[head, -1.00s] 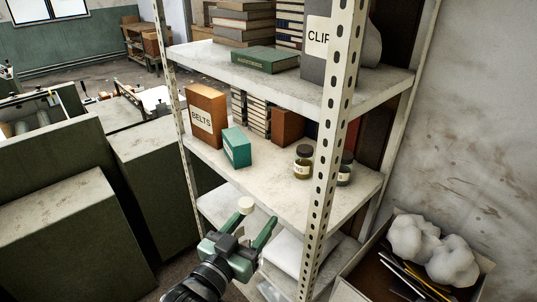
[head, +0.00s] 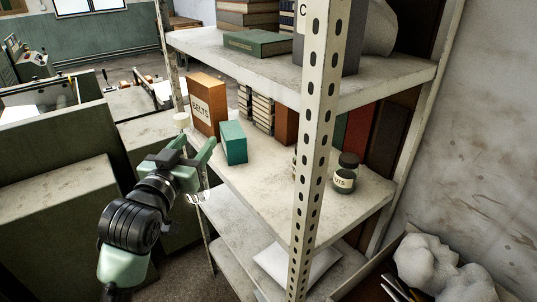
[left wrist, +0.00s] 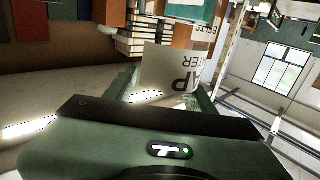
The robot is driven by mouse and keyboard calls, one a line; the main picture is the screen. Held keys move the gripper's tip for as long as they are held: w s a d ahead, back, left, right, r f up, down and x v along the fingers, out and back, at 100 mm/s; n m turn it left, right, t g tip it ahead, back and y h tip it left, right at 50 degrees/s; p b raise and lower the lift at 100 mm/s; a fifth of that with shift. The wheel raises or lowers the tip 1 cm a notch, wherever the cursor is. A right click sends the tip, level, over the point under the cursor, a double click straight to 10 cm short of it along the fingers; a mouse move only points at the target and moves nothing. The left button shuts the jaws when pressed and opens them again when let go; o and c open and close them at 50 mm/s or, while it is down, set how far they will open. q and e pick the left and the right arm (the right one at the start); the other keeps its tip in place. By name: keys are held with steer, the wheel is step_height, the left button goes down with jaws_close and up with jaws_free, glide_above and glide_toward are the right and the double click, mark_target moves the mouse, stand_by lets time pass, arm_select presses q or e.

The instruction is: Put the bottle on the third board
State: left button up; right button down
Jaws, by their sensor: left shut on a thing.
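My left gripper (head: 194,147) is shut on a clear bottle, just off the left edge of the shelf board with the BELTS box. The bottle's pale cap (head: 181,120) shows above the fingers and its clear lower part (head: 198,192) below them; the rest is hidden by the gripper. In the left wrist view its pale label (left wrist: 168,68) stands between the fingers, with upside-down letters "AP" and "TER". The shelf has an upper board (head: 225,66), a middle board (head: 262,195) and lower boards (head: 225,222). My right gripper is not in view.
The middle board carries the BELTS box (head: 207,103), a teal box (head: 233,142), books and a dark-lidded jar (head: 345,173). Its front middle is clear. A perforated post (head: 313,150) stands at the front corner. A white bag (head: 295,265) lies lower down.

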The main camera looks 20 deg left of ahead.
mark_target(185, 134)
arm_select(q)
steer(key=shift+w+a+r, duration=0.1)
steer(key=shift+a+r, duration=0.85)
steer(key=shift+r, duration=0.25)
steer(key=shift+w+d+r+y, duration=0.1)
steer(key=shift+w+r+y, duration=0.2)
steer(key=shift+y, duration=0.1)
steer(key=w+d+p, duration=0.5)
steer(key=w+d, duration=0.6)
steer(key=w, duration=0.4)
step_height(185, 134, down, 7)
steer(key=p, duration=0.1)
steer(key=shift+d+f, duration=0.15)
steer(key=shift+d, duration=0.15)
steer(key=shift+f, duration=0.2)
steer(key=o, duration=1.5)
steer(key=shift+o, duration=0.2)
